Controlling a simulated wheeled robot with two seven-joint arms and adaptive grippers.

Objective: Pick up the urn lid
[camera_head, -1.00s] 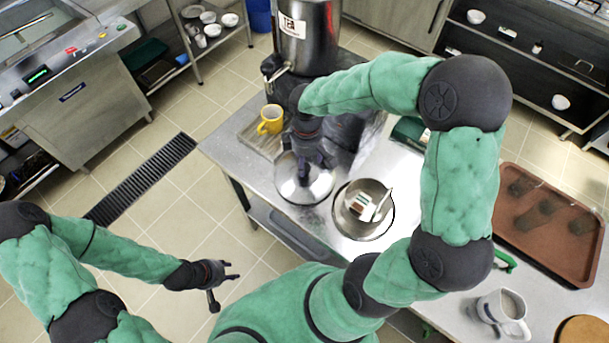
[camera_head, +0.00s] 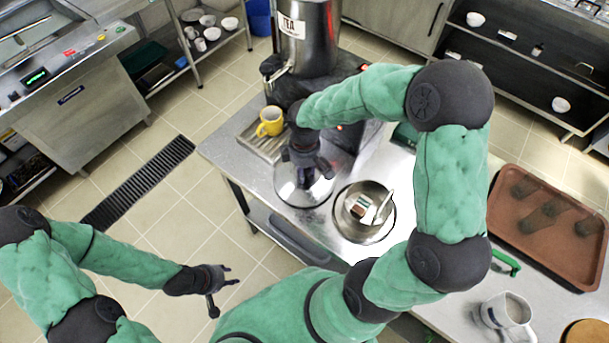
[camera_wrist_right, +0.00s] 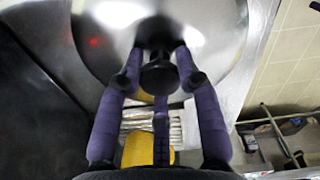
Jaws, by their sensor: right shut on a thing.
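The urn lid (camera_head: 291,191) is a round, shiny metal disc at the front edge of the counter, left of the bowl. In the right wrist view the lid (camera_wrist_right: 222,22) fills the top, with its black knob (camera_wrist_right: 158,76) between my fingers. My right gripper (camera_head: 306,168) is above the lid and shut on its knob; it also shows in the right wrist view (camera_wrist_right: 157,84). I cannot tell whether the lid touches the counter. The steel tea urn (camera_head: 308,40) stands behind. My left gripper (camera_head: 232,276) is open and empty over the floor.
A yellow mug (camera_head: 270,122) stands on the drip tray (camera_head: 248,138). A metal bowl (camera_head: 346,223) with small items sits right of the lid. My right arm arches over the counter.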

